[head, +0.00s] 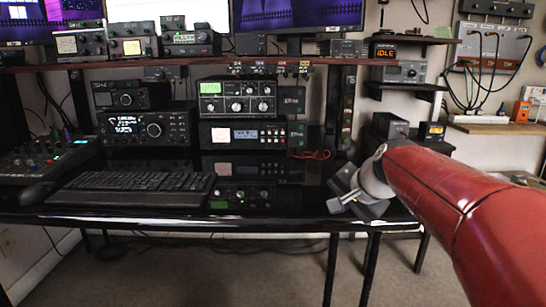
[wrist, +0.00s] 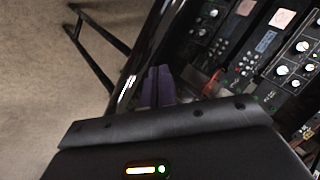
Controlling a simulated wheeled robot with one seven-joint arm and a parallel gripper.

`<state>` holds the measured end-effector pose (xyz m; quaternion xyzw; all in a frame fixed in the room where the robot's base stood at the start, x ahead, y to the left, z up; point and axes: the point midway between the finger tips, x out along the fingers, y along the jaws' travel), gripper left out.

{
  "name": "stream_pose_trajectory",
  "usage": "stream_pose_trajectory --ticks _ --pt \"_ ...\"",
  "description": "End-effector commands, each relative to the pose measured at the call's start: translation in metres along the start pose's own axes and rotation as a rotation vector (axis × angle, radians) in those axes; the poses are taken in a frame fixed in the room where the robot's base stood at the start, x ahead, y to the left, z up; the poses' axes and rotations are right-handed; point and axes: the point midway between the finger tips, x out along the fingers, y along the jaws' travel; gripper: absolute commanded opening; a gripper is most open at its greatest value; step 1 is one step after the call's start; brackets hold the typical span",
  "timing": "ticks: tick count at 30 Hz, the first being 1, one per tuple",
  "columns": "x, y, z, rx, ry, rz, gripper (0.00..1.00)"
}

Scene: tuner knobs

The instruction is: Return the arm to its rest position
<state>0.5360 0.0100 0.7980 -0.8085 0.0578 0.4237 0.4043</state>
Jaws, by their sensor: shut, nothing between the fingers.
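My red arm reaches in from the right of the head view. My gripper (wrist: 158,86) shows in the wrist view as two purple-grey fingers set close together, shut with nothing seen between them. In the head view the grey wrist end is over the right front part of the black desk (head: 120,212), and the fingers are hidden there. The tuner (head: 237,98) with a green-lit meter and several knobs stands on the stacked units left of my wrist, apart from it.
Radios, such as one with a lit display (head: 147,128), stand behind. A shelf (head: 200,65) with monitors runs above. The floor (head: 200,265) in front is clear.

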Motion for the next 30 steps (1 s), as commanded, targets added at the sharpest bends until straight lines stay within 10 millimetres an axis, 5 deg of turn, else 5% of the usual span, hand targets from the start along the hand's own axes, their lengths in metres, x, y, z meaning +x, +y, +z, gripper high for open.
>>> stream_pose_trajectory --ticks 7,15,21,30 --pt "-0.040 0.050 0.073 -0.256 -0.025 0.104 0.00" --pt "-0.076 0.152 0.168 -0.646 -0.080 0.268 0.00" --pt "-0.081 0.188 0.194 -0.768 -0.104 0.322 0.00" --pt "-0.081 0.192 0.196 -0.778 -0.108 0.327 0.00"
